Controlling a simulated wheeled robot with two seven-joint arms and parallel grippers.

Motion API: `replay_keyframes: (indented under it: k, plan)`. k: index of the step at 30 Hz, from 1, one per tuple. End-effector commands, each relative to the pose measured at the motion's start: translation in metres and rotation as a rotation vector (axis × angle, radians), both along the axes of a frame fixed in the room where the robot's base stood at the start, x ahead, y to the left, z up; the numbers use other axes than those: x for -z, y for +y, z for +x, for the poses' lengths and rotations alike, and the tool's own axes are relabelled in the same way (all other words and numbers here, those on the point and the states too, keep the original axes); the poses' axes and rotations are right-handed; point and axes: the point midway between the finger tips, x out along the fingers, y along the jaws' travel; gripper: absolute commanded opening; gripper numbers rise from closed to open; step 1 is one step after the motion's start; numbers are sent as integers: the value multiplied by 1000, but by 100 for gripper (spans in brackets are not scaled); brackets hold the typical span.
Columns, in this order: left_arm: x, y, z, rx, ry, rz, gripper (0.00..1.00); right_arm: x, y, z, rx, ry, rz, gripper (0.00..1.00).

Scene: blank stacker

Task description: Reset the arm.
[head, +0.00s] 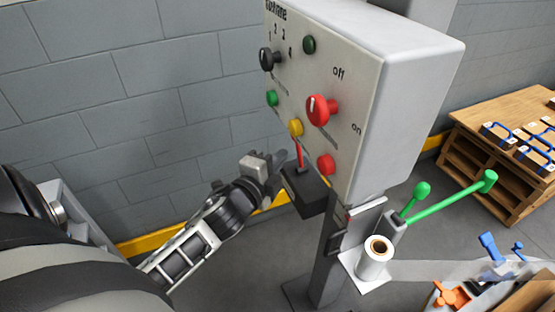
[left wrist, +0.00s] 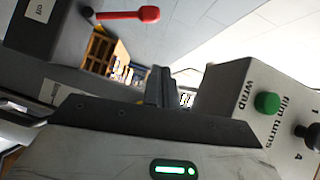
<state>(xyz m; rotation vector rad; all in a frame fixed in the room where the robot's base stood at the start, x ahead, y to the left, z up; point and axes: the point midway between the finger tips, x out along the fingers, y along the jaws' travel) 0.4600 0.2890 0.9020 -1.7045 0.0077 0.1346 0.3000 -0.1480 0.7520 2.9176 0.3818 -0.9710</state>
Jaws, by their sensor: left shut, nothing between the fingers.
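My left gripper (head: 277,163) reaches in from the left in the head view. It is shut and empty, beside the left edge of the grey control panel (head: 345,160) and close to the black box (head: 303,190) with the thin red lever (head: 299,153). I cannot tell whether it touches the box. In the left wrist view the shut fingers (left wrist: 163,88) show in the middle. The red lever's handle (left wrist: 128,15) is at the upper left, and the panel with a green button (left wrist: 267,103) is at the right. My right gripper is not in view.
The panel carries a red knob (head: 320,109), a black knob (head: 269,59) and several buttons. Below it are a film roll (head: 376,256) and green levers (head: 450,199). A wooden pallet stack (head: 480,145) stands at right. The grey wall's left side is clear.

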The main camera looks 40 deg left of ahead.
Motion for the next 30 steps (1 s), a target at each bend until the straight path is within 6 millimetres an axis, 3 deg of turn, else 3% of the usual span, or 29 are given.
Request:
replay_keyframes:
  k: [20, 23, 30]
  plan:
    - [4, -3, -7, 1, 12, -29, 0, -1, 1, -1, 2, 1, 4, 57]
    - [29, -18, -22, 0, 76, -186, 0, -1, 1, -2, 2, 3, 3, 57]
    - [116, -92, -104, -105, 381, -901, 0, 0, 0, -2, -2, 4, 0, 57]
